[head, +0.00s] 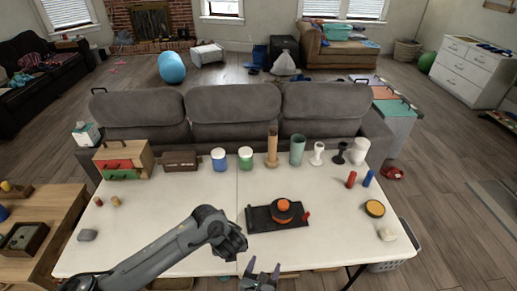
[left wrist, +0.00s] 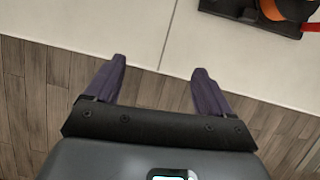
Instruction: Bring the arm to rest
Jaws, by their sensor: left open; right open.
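Neither gripper touches an object.
A black tray (head: 262,222) with an orange-topped round piece lies just beyond the grippers. Cups, candlesticks and boxes line the table's back edge, before a grey sofa (head: 235,105). A wooden side table (head: 55,215) stands left. The table's left middle is mostly clear.

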